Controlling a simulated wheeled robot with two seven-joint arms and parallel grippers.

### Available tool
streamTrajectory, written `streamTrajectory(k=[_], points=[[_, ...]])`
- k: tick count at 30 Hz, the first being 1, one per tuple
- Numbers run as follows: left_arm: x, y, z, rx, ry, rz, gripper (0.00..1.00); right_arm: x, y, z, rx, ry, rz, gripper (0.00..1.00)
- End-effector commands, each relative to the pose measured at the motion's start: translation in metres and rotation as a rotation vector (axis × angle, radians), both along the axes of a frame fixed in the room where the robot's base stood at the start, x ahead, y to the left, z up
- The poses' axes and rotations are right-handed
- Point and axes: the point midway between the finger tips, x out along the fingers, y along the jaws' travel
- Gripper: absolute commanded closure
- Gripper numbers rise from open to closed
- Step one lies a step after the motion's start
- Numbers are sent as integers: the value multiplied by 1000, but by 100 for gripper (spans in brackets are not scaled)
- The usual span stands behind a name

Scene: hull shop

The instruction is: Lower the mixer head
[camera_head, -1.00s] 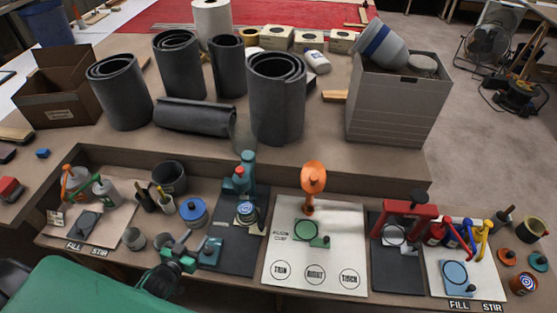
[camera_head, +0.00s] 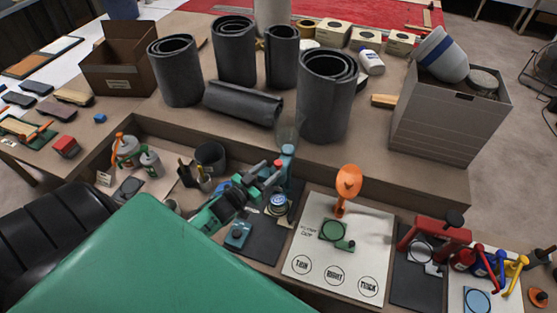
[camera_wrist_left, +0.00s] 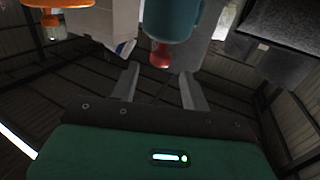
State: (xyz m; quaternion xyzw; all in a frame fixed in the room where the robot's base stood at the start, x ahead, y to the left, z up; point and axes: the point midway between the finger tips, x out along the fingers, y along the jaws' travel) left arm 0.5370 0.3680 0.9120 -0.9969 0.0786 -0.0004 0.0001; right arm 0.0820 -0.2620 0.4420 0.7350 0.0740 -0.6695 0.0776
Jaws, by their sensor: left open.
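The mixer is teal and stands on a dark mat (camera_head: 263,245) in the head view. Its upper part (camera_head: 288,151) shows just behind my left gripper, which hides much of the rest. A small red knob (camera_head: 278,163) is by the gripper's tip. In the left wrist view the teal mixer head (camera_wrist_left: 170,18) hangs at the top, with the red knob (camera_wrist_left: 160,56) below it, in line with the gap between my fingers. My left gripper (camera_head: 268,177) is open, its fingers (camera_wrist_left: 160,85) apart and empty; contact cannot be told. My right gripper is not in view.
A can (camera_head: 278,204) stands by the mixer, with a teal box (camera_head: 237,233) in front. An orange-topped stand (camera_head: 348,182) on a white board (camera_head: 315,260) is to the right, then a red press (camera_head: 440,231).

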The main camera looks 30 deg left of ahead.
Motion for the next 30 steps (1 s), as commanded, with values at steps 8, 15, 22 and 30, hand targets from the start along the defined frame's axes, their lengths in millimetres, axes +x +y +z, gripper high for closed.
streamTrajectory(k=[8, 15, 22, 30], points=[[39, -6, 1, -1, 0, 1, 53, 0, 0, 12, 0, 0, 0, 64], [53, -8, 0, 0, 0, 1, 53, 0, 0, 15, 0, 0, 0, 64], [53, -8, -1, -1, 1, 1, 53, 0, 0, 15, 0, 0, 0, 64], [53, -8, 0, 0, 1, 1, 95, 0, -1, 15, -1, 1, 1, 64]])
